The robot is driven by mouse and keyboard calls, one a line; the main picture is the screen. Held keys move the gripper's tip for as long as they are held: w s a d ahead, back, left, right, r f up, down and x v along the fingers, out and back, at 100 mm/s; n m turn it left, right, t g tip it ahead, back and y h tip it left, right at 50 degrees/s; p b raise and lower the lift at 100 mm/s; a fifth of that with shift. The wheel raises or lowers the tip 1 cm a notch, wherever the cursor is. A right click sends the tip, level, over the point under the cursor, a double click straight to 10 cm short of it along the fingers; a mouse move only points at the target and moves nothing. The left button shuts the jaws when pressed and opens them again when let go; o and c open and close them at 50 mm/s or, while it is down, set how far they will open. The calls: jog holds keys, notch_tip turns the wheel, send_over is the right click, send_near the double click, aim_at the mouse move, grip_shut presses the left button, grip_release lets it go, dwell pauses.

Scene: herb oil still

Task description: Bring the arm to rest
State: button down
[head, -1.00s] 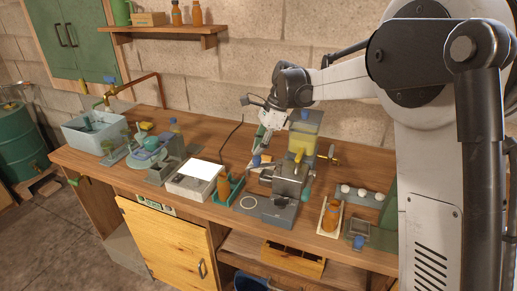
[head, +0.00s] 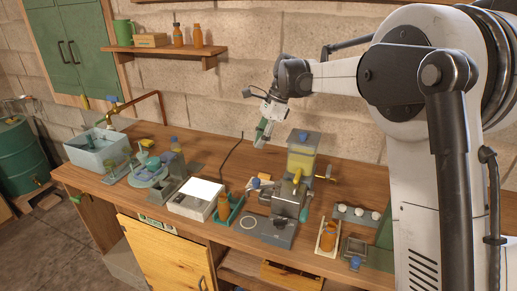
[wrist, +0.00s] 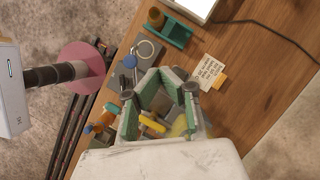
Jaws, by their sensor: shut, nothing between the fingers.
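My arm reaches in from the right in the head view, with its gripper (head: 261,141) raised above the workbench and pointing down. The gripper is shut and empty, clear of everything on the bench. It also shows in the wrist view (wrist: 163,92), with its green-padded fingers over the bench from above. The still with its yellow-filled clear tank (head: 301,158) stands just right of and below the gripper in the head view. In the wrist view the fingers partly hide the still.
A white-topped scale (head: 197,199) and an orange bottle (head: 224,207) in a teal holder stand left of the still. A grey tub (head: 92,152) sits at the left end. A wall shelf (head: 168,58) holds several items. The air around the gripper looks free.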

jog(key=shift+w+r, duration=0.15)
jog(key=shift+r, duration=0.1)
jog(key=s+d+r+n+t+h+b, duration=0.1)
jog(key=s+d+n+t, duration=0.1)
jog(key=s+d, duration=0.35)
jog(key=s+d+r+n+t+b, duration=0.1)
jog(key=s+d+n, duration=0.15)
jog(key=s, duration=0.55)
jog(key=s+d+r+n+t+h+b, duration=0.1)
jog(key=s+d+n+t, duration=0.15)
jog(key=s, duration=0.35)
jog(key=s+d+f+n+t+h+b, duration=0.1)
jog(key=s+d+f+n, duration=0.2)
jog(key=s, duration=0.6)
jog(key=s+d+f+n+t+h+b, duration=0.1)
jog(key=s+d+f+n+t+b, duration=0.1)
jog(key=s+d+f+n, duration=0.2)
jog(key=s+f, duration=0.3)
jog(key=s, duration=0.1)
jog(key=shift+s+d+f+n, duration=0.2)
jog(key=shift+s+d+n, duration=0.05)
jog(key=shift+s+n, duration=0.15)
